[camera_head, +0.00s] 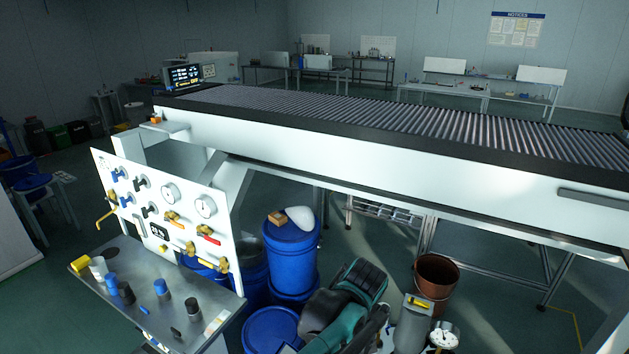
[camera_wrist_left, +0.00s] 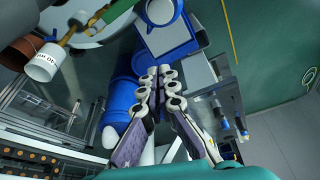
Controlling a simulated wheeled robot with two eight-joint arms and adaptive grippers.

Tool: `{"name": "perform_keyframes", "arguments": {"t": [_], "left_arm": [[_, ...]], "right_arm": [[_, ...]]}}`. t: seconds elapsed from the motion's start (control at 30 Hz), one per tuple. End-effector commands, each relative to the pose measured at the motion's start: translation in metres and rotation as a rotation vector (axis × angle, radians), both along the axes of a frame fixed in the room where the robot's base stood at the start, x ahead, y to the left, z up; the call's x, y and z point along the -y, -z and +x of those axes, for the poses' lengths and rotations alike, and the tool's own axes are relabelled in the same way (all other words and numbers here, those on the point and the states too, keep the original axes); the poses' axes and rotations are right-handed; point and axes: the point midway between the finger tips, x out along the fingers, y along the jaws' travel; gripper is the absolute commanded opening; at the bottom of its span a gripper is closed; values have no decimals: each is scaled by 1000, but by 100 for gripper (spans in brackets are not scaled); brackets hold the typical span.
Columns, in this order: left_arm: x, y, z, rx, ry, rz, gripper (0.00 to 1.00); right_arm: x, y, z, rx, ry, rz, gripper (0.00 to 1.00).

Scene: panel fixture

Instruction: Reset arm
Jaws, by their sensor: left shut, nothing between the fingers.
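My left gripper (camera_wrist_left: 160,78) shows in the left wrist view, its two jointed fingers close together with nothing between them. A teal and black link of my arm is at the bottom centre of the head view; I cannot make out the fingertips there. The white panel (camera_head: 133,189) stands at the left with gauges, brass valves and red, blue and black handles. My right gripper is not in view.
A grey shelf (camera_head: 130,270) with small blue, white and black parts juts out below the panel. Blue drums (camera_head: 290,255) stand under the long roller conveyor (camera_head: 360,150). A brown bucket (camera_head: 437,276) stands right of my arm. Floor farther right is mostly clear.

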Motion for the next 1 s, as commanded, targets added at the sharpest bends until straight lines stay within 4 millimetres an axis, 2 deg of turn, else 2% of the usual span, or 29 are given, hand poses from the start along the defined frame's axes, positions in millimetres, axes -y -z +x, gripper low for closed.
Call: {"name": "perform_keyframes", "arguments": {"t": [0.03, 0.2, 0.4, 0.5, 0.7, 1.0], "left_arm": [[-26, -5, -6, 2, 39, -12, 0], [-99, -17, -34, 44, 240, -45, 0], [-166, -12, -78, 143, 458, -22, 0], [-191, -4, -99, 197, 550, 15, 0], [-217, 12, -125, 272, 669, 96, 0], [-223, 16, -131, 293, 707, 129, 0]], "right_arm": [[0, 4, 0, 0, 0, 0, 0], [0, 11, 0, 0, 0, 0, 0], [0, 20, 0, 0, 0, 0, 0], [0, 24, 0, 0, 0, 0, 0], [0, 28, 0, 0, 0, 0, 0], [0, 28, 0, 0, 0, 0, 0]]}}
